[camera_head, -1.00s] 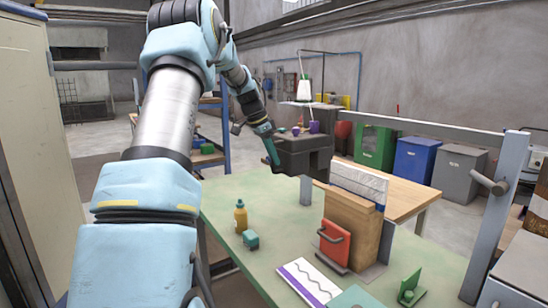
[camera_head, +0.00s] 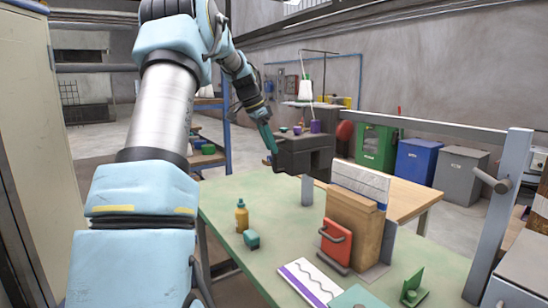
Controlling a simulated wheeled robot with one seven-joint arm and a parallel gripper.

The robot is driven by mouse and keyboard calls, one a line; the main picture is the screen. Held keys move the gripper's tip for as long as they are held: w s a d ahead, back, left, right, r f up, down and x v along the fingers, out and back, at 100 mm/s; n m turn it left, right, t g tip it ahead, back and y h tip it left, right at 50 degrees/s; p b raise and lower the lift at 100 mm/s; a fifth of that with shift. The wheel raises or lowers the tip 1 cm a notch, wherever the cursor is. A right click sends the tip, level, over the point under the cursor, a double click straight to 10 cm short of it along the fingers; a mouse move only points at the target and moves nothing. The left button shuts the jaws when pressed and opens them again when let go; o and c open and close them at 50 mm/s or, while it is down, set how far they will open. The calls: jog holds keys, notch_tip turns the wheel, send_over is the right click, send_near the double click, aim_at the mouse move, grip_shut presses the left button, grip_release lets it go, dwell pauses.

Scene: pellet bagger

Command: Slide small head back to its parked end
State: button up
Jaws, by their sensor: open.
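The small head (camera_head: 305,155) is a dark grey block at the left end of a grey rail (camera_head: 425,124), above the far side of the green table. It has a dark downward-pointing part on its left side. My gripper (camera_head: 271,149) is beside the left side of the head, with its teal fingers angled down. It is open and holds nothing that I can see. The fingers are small in view and partly overlap the head's edge, so I cannot tell whether they touch it.
A wooden block with a red handled plate (camera_head: 336,243) stands on the green table (camera_head: 222,194). A grey post (camera_head: 501,215) carries the rail's right end.

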jog(key=b+v, duration=0.1)
jog(key=v, duration=0.5)
jog(key=shift+r, duration=0.2)
jog(key=s+a+f+n+y, duration=0.1)
jog(key=s+a+f+n, duration=0.2)
jog(key=s+f, duration=0.4)
jog(key=s+a+f+n+y, duration=0.1)
jog(key=s+a+f+n, duration=0.2)
jog(key=s, duration=1.1)
jog(key=s+a+f+n+y, duration=0.2)
jog(key=s+a+f+n, duration=0.2)
jog(key=s+f+n, duration=0.3)
jog(key=s+f, duration=0.4)
jog(key=f, duration=0.1)
jog(key=shift+f, duration=0.1)
